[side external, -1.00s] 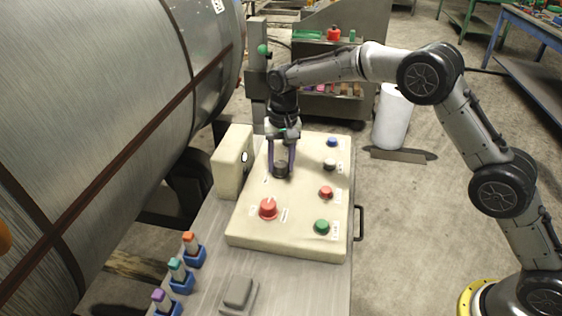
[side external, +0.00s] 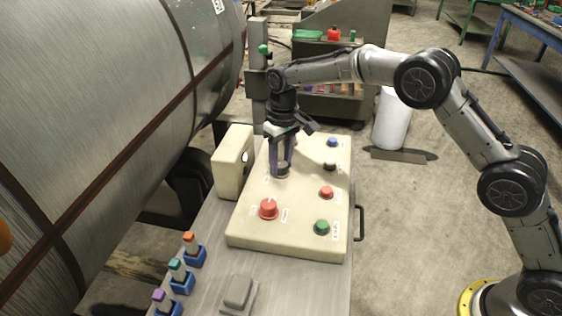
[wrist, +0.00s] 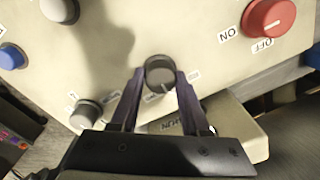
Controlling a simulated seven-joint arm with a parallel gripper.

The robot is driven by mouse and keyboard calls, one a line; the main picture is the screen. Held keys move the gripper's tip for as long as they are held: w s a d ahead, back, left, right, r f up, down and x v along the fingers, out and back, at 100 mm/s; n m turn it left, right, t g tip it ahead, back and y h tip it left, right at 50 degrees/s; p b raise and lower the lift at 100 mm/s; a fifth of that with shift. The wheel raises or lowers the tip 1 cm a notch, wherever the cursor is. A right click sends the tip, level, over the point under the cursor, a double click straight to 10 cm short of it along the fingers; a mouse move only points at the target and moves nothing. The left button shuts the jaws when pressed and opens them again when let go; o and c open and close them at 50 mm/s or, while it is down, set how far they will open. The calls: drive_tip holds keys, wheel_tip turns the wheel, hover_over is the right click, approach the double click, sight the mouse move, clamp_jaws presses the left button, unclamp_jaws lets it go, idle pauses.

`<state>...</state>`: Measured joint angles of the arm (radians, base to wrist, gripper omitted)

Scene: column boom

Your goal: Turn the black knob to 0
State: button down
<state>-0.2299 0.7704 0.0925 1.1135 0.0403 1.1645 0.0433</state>
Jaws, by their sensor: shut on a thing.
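The black knob (wrist: 158,73) sits on the cream control panel (side external: 285,228). In the wrist view it is between the two purple fingertips of my gripper (wrist: 157,76), which touch its sides. A white pointer line shows on the knob's lower part in that view, toward small labels on the panel that are too blurred to read. In the side external view my gripper (side external: 282,173) reaches down from above, and its fingers mostly hide the knob.
A red knob (side external: 268,208) with ON and OFF labels is nearby. Red (side external: 326,192), green (side external: 322,227) and blue (side external: 332,142) buttons line the panel's right side. A cream box (side external: 233,165) stands at its left. A grey knob (wrist: 87,112) shows in the wrist view.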

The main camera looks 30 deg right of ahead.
sight(283, 162)
drive_tip(key=shift+w+r, duration=0.1)
idle(0.4)
drive_tip(key=shift+c, duration=1.9)
unclamp_jaws()
wheel_tip(283, 162, up, 14)
drive_tip(key=shift+d, duration=0.25)
